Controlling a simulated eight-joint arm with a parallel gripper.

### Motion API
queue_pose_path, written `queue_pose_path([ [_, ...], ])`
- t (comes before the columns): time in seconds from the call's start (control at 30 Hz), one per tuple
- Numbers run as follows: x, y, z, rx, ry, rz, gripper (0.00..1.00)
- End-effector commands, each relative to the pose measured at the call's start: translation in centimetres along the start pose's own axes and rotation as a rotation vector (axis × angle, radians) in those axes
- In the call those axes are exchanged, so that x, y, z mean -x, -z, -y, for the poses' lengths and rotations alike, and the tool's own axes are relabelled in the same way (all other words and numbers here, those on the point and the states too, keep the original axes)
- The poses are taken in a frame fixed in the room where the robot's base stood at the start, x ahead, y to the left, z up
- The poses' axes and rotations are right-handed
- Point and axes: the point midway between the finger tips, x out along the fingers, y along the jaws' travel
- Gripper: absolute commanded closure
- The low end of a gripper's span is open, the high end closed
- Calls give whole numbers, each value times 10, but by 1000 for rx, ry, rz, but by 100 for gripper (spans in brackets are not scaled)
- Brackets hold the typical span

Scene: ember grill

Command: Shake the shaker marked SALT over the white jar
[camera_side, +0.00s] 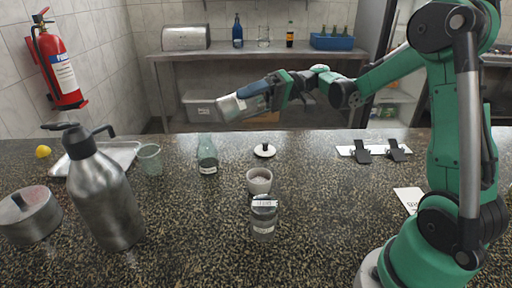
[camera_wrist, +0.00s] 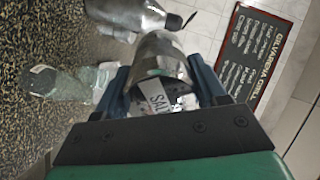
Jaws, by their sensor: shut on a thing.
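My gripper (camera_side: 264,90) is shut on the SALT shaker (camera_side: 233,105), which is held well above the counter. The shaker lies tilted, its silvery end pointing down and to the left in the side view. In the wrist view the shaker (camera_wrist: 165,60) sits between the fingers of my gripper (camera_wrist: 163,88), with a white label reading SALT near the palm. The jar cannot be made out in the wrist view.

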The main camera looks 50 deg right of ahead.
Motion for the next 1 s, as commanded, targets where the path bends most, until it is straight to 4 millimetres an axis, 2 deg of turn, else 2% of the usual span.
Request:
queue_pose_path([
  [0.43,0,1,1,0,-98,43,94],
  [0.8,0,2,6,5,-563,250,94],
  [1.0,1,3,6,4,-611,267,94],
])
